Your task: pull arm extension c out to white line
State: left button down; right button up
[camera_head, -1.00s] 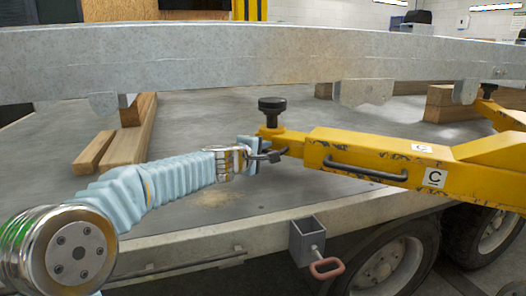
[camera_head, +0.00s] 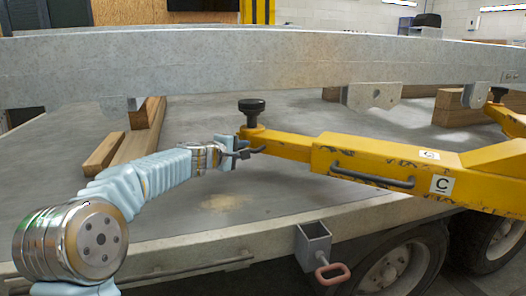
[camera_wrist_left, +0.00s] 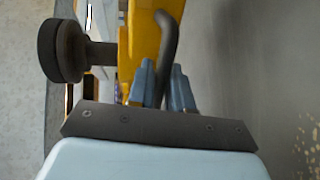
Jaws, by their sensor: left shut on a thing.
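Yellow arm extension C (camera_head: 285,144) sticks out to the left from the wider yellow arm (camera_head: 405,163), which carries a white "C" label (camera_head: 441,185). A black knob (camera_head: 251,105) stands on the extension's outer end. A dark bent handle (camera_head: 246,153) is at that end. My left gripper (camera_head: 232,152) is shut on this handle. In the left wrist view, its pale blue fingers (camera_wrist_left: 161,88) stand on both sides of the dark handle (camera_wrist_left: 167,50), beside the knob (camera_wrist_left: 62,52). I cannot make out a white line on the extension. My right gripper is out of view.
A grey galvanized beam (camera_head: 250,70) crosses above the trailer bed (camera_head: 290,200). Wooden blocks (camera_head: 133,146) lie at left on the bed. A square bracket with a red handle (camera_head: 332,273) hangs at the front edge, near the wheels (camera_head: 397,265).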

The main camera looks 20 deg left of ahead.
pick_arm(q)
jog(key=w+a+p, duration=0.1)
jog(key=w+a, duration=0.1)
jog(key=a, duration=0.8)
jog(key=c, duration=1.2)
grip_release()
jog(key=shift+d, duration=0.1)
jog(key=b+v, duration=0.2)
jog(key=v, duration=1.1)
jog(key=shift+s, duration=0.35)
